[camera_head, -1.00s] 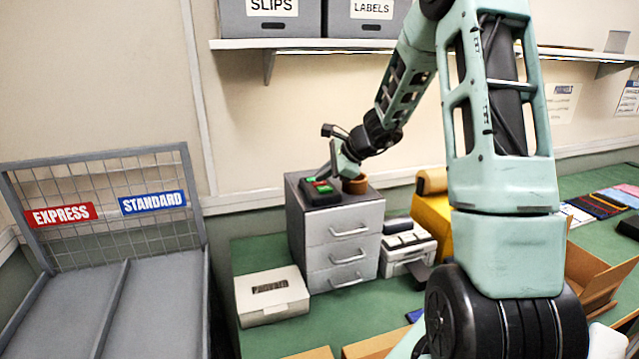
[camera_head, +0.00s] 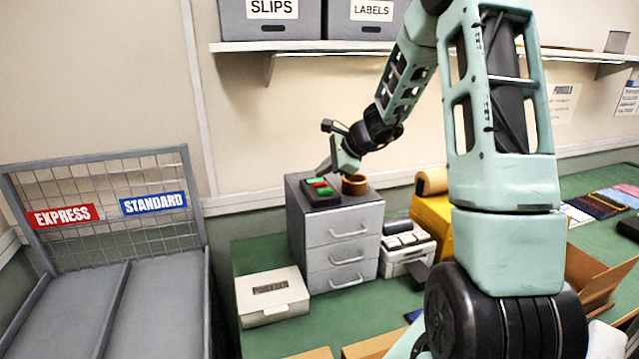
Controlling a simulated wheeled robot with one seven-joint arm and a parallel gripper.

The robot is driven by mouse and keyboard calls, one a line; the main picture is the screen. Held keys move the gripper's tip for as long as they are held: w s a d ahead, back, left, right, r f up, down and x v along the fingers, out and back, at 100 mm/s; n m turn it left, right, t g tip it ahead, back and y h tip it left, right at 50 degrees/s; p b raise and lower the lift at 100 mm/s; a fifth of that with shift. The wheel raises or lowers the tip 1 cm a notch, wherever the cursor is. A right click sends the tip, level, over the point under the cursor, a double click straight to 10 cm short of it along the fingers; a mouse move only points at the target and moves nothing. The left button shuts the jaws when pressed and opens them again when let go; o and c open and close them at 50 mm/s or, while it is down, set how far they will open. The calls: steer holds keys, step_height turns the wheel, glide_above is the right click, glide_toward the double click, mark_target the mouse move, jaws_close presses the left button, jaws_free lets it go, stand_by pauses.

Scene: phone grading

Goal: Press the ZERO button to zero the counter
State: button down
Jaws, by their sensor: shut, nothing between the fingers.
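A small dark counter box (camera_head: 320,192) with green and red parts on its top sits on the grey drawer unit (camera_head: 345,232). Its button labels are too small to read, so I cannot tell which one is ZERO. My gripper (camera_head: 325,169) is shut and empty. Its tip points down just above the back of the counter box; whether it touches a button I cannot tell.
A brown round pot (camera_head: 354,185) stands right beside the counter box. A white box (camera_head: 272,296) and a white device (camera_head: 406,248) flank the drawer unit on the green bench. A shelf (camera_head: 310,45) with grey bins hangs above.

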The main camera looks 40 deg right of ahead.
mark_target(324, 184)
steer(key=shift+r+p, duration=1.85)
steer(key=shift+r, duration=0.7)
steer(key=shift+f, duration=0.1)
steer(key=s+a+f+n+g+y+b, duration=0.1)
steer(key=s+a+f+n+g+b, duration=0.2)
steer(key=a+n, duration=0.8)
steer(key=s+a+f+n+g+y+b, duration=0.2)
steer(key=s+a+g, duration=0.15)
steer(key=a, duration=1.45)
steer(key=s+a+f+n+h+b, duration=0.1)
steer(key=s+a+f+n+b, duration=0.1)
steer(key=s+a+n, duration=0.2)
steer(key=s+a+f+n+g+h+b, duration=0.1)
steer(key=s+a+f+n+h+b, duration=0.1)
steer(key=s+n, duration=0.6)
steer(key=s+a+f+n+g+h+b, duration=0.1)
steer(key=s+a+n, duration=0.5)
steer(key=s, duration=0.6)
step_height(324, 184, down, 2)
steer(key=shift+s+f+n+h+b, duration=0.15)
steer(key=shift+s+n+h+b, duration=0.15)
steer(key=shift+h+b, duration=0.2)
